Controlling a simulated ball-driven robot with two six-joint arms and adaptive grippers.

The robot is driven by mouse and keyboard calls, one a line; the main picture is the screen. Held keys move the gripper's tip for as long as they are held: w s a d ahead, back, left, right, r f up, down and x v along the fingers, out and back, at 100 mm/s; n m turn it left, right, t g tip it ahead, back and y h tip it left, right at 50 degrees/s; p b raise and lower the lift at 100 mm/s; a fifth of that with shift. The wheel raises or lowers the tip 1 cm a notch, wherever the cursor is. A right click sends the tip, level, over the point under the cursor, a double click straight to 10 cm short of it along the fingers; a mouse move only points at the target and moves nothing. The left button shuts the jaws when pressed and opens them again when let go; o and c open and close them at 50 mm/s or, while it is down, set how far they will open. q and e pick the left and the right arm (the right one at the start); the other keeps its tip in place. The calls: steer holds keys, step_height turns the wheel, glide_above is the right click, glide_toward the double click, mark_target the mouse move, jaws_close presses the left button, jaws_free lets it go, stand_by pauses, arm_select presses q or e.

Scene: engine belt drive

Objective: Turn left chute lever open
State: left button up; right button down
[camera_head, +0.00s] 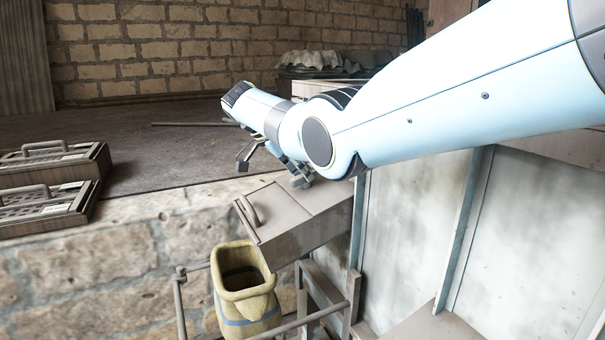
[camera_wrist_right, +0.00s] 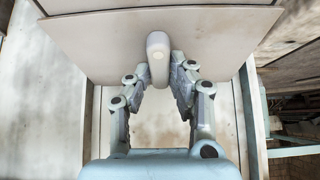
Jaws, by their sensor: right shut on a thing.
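In the right wrist view, a pale rounded lever (camera_wrist_right: 158,52) stands out from a flat panel (camera_wrist_right: 215,38). My right gripper (camera_wrist_right: 159,72) is shut on this lever, with one finger on each side. In the head view my right gripper (camera_head: 271,171) is above a grey-brown metal chute (camera_head: 305,222), its fingers pointing down. A short bar handle (camera_head: 250,209) shows at the chute's left end; I cannot tell whether it is the lever in the wrist view. My left gripper is not in view.
An open yellow sack (camera_head: 250,300) hangs in a metal frame (camera_head: 180,290) below the chute. Handled trays (camera_head: 95,165) lie on the stone ledge (camera_head: 80,265) at left. Pale metal panels (camera_head: 415,220) stand at right. The dark floor behind is mostly clear.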

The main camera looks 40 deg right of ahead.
steer(key=c, duration=1.2)
jaws_free()
steer(key=v, duration=1.2)
steer(key=shift+f, duration=0.1)
steer(key=shift+a, duration=0.1)
